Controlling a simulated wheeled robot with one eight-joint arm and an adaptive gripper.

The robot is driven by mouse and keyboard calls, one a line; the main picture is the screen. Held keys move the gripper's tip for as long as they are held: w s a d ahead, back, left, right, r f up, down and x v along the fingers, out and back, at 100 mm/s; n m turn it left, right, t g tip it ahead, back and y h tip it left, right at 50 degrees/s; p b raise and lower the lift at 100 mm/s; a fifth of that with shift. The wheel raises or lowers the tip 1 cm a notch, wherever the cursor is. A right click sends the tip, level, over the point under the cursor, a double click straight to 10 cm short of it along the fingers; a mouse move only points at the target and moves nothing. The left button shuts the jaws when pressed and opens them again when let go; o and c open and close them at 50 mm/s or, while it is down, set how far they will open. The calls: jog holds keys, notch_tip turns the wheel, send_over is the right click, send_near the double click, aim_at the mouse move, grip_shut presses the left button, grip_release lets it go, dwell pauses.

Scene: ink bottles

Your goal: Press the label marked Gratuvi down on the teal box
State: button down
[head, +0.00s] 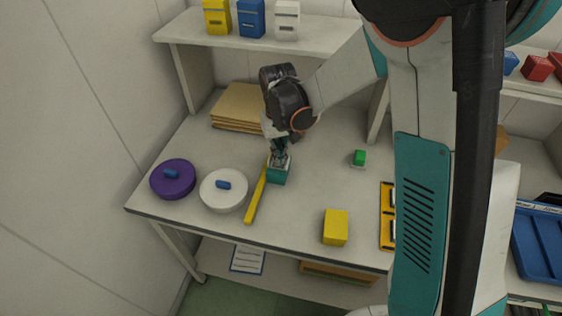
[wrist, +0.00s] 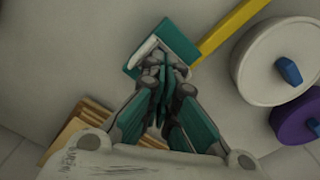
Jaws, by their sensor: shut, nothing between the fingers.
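The teal box (head: 277,176) stands on the table, left of the table's middle, beside a yellow bar. My gripper (head: 281,160) is shut and points down at the top of this box. In the wrist view the shut fingertips (wrist: 163,57) lie over the teal box (wrist: 180,42). A white patch (wrist: 143,51), which may be the label, shows on the box's top beside the fingers. Its writing cannot be read, and the fingers hide part of it. I cannot tell whether the fingertips touch it.
A yellow bar (head: 256,195), a white round lid (head: 222,192) and a purple round lid (head: 172,182) lie to the left. A yellow box (head: 335,227) stands front right, a green block (head: 359,157) farther back. Cardboard sheets (head: 236,110) lie behind. The table between is clear.

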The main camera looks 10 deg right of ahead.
jog(key=shift+f+b, duration=0.8)
jog(key=shift+f, duration=0.2)
dwell(0.8)
jog(key=shift+r, duration=0.1)
dwell(0.3)
jog(key=shift+r+p, duration=2.2)
jog(key=shift+r, duration=1.25)
jog(key=s+d+r+t+b, duration=0.1)
jog(key=s+d+r+t, duration=0.1)
jog(key=s+d+r, duration=0.3)
jog(key=s+d+r+t, duration=0.1)
jog(key=s+r, duration=0.3)
jog(key=r, duration=0.3)
jog(key=s+d+r+m+t+b, duration=0.1)
jog(key=s+d+t, duration=0.3)
jog(key=s, duration=0.8)
jog(key=shift+d+r+m, duration=0.3)
jog(key=shift+d+r, duration=0.1)
jog(key=shift+d, duration=0.45)
